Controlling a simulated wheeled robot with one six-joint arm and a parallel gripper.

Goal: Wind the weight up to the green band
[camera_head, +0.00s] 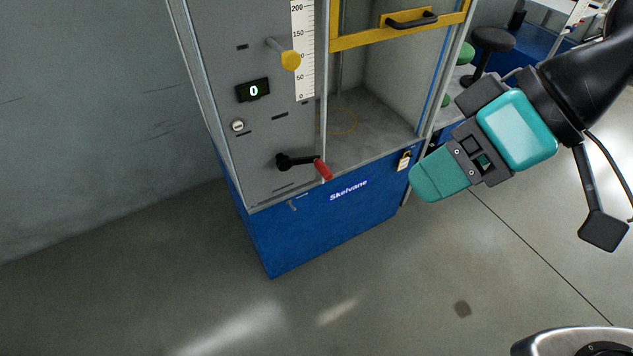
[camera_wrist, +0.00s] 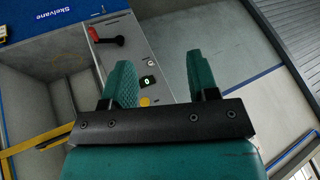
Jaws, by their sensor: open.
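The machine's grey panel (camera_head: 262,130) carries a black crank (camera_head: 295,161) with a red handle (camera_head: 323,170). Above the crank, a display (camera_head: 253,90) reads 0. A white scale (camera_head: 302,60) marked 0 to 200 runs up the panel, with a yellow knob (camera_head: 290,60) on a lever beside it. I cannot make out a weight or a green band. My gripper (camera_head: 432,182), with teal fingers, is open and empty, right of the machine and apart from the crank. In the wrist view, the red handle (camera_wrist: 93,34) and the display (camera_wrist: 147,81) show beyond the open fingers (camera_wrist: 162,78).
The blue base (camera_head: 325,215) is labelled Skelvane. A black stool (camera_head: 490,42) stands behind. The floor in front is clear.

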